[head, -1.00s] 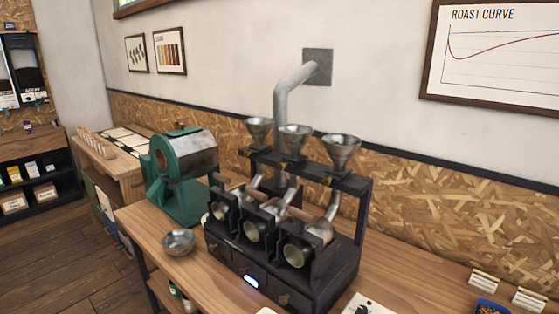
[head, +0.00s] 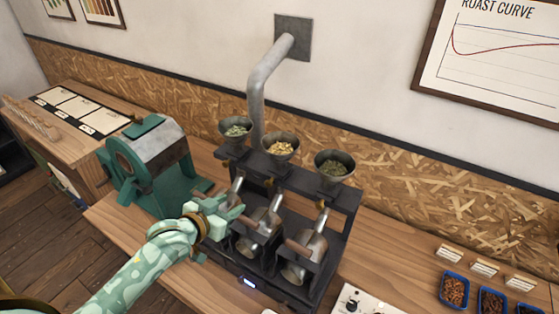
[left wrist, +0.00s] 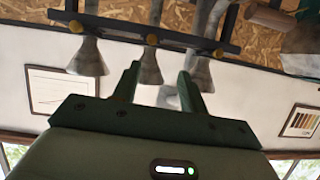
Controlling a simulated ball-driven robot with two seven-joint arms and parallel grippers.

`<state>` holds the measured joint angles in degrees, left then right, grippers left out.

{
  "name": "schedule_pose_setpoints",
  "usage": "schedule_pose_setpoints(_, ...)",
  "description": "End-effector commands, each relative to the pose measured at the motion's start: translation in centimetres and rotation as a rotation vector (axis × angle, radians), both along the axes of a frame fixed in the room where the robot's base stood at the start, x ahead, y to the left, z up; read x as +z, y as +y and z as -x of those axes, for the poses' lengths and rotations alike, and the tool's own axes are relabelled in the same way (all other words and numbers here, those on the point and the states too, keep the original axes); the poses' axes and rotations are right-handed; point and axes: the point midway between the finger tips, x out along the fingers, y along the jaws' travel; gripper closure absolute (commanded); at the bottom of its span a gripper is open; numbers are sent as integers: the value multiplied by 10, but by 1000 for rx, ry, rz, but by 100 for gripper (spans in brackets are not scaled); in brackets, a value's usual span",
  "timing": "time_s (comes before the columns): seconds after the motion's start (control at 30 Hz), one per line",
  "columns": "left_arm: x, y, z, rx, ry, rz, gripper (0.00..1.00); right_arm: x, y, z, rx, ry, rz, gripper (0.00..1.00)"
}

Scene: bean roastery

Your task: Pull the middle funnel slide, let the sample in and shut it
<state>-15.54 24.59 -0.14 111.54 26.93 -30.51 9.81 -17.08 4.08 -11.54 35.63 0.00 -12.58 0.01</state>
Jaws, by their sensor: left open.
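The middle funnel (head: 281,148) holds pale yellow beans and sits on the dark rack of the three-barrel roaster. A small brass knob (head: 269,182), likely its slide, shows below it on the rack's front. The left wrist view is upside down and shows the middle funnel (left wrist: 148,66) and the middle brass knob (left wrist: 152,39). My left gripper (head: 240,209) is open and empty, in front of the rack near the left barrel, apart from the knob. Its fingers (left wrist: 160,88) show spread in the wrist view. My right gripper is not in view.
The left funnel (head: 236,130) and right funnel (head: 334,165) hold greenish beans. A green machine (head: 150,165) stands left of my gripper. Wooden-handled scoops or barrels (head: 298,268) fill the roaster's front. Blue bean trays (head: 454,291) lie at the right.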

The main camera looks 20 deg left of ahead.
Motion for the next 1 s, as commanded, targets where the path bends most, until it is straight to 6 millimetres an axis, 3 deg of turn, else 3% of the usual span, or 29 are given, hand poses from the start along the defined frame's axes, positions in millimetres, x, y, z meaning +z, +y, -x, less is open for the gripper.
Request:
schedule_pose_setpoints(0.07, 9, -9, 0, -11, -9, 29, 57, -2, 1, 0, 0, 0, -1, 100)
schedule_pose_setpoints(0.23, -1, -10, -14, -1, 12, 47, 57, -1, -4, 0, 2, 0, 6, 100)
schedule_pose_setpoints(0.5, -25, -18, -75, -1, 10, 46, 57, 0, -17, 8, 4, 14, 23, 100)
schedule_pose_setpoints(0.7, -45, -24, -117, -1, 12, 46, 57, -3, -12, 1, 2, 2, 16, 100)
schedule_pose_setpoints(1.0, -57, -28, -146, -2, 12, 43, 57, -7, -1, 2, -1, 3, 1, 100)
